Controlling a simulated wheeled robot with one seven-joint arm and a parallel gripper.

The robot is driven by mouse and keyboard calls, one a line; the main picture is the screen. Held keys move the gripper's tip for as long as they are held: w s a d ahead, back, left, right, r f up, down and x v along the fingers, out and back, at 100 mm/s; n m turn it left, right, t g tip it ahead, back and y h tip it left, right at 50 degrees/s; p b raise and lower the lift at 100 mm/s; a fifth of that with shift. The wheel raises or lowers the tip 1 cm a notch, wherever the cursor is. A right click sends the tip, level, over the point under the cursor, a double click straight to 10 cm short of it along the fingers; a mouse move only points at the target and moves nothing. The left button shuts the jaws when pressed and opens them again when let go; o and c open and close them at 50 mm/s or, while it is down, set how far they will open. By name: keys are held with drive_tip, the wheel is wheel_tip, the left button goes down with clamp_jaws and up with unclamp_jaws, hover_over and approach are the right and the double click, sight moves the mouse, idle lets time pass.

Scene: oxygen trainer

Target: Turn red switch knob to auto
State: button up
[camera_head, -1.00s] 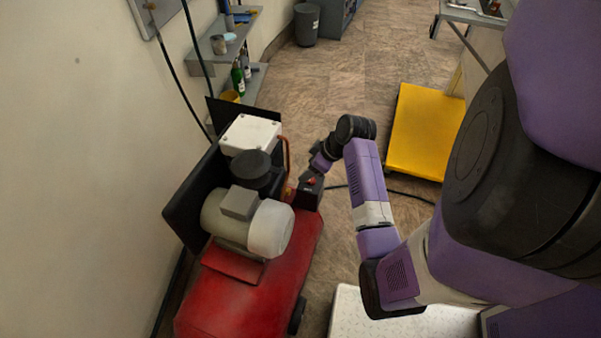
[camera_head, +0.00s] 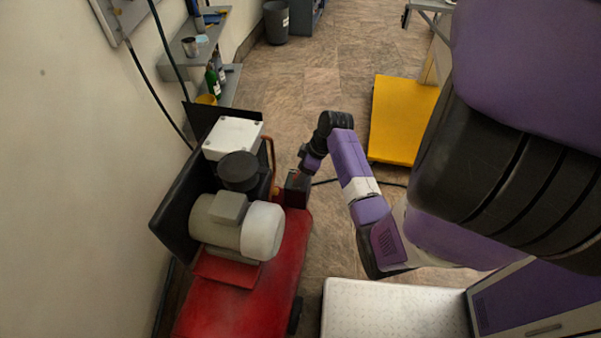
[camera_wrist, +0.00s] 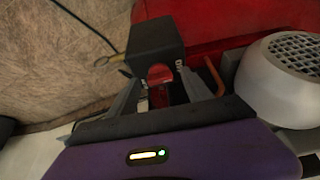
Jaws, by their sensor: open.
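The red switch knob (camera_wrist: 160,75) sits on the face of a black switch box (camera_wrist: 153,42) in the wrist view. In the head view the black box (camera_head: 297,190) stands at the right side of the red compressor (camera_head: 240,300), and my gripper hides most of the knob. My gripper (camera_wrist: 163,84) is open, with one finger to each side of the knob. I cannot tell whether either finger touches it. In the head view my gripper (camera_head: 306,166) is just above the box. The auto marking cannot be read.
A pale motor (camera_head: 235,222) with a round grille cover (camera_wrist: 285,65) stands close beside the switch box. An orange-red pipe (camera_wrist: 213,76) rises near the right finger. A dark cable (camera_head: 345,180) runs along the floor. A yellow platform (camera_head: 400,120) lies to the right.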

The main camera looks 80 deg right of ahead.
clamp_jaws()
